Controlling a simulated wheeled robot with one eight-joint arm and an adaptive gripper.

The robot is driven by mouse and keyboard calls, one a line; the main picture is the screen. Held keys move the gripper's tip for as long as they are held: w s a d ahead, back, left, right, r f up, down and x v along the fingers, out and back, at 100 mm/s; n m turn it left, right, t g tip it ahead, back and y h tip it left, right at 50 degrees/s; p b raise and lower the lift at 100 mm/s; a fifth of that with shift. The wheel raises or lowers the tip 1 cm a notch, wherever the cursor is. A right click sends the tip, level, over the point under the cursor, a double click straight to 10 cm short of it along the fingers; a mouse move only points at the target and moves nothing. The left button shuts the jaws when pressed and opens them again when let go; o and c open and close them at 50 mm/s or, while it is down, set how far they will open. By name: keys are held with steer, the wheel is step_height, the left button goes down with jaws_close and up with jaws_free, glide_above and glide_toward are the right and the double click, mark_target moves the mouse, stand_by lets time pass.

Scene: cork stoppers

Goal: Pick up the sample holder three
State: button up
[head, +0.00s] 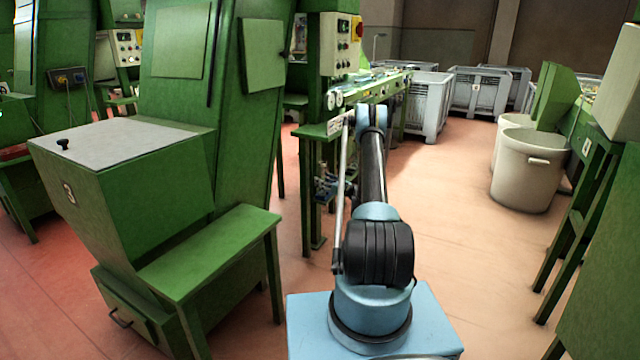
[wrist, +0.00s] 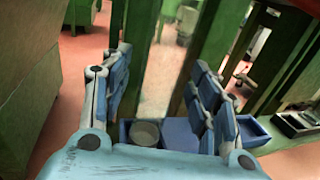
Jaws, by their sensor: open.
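My gripper (wrist: 160,65) is open in the wrist view, its two blue, jointed fingers wide apart with nothing between their tips. Beyond the gripper's base, low in the wrist view, is a blue open box (wrist: 125,130) with a round grey cup-like piece (wrist: 146,133) in it. A blue surface lies to its right, partly hidden by the right finger. I cannot tell whether any of these is sample holder three; no number shows on them. In the head view my arm reaches forward, and I cannot make out the gripper there.
A green machine marked 3 (head: 120,185) with a grey top stands at left, a green bench (head: 210,250) beside it. A green worktable (head: 325,129) stands ahead. Grey crates (head: 428,105) and a pale bin (head: 527,170) stand at right. Open floor (head: 455,220) lies between.

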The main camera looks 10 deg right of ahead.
steer(key=shift+a, duration=0.1)
steer(key=c, duration=1.2)
steer(key=shift+r, duration=0.1)
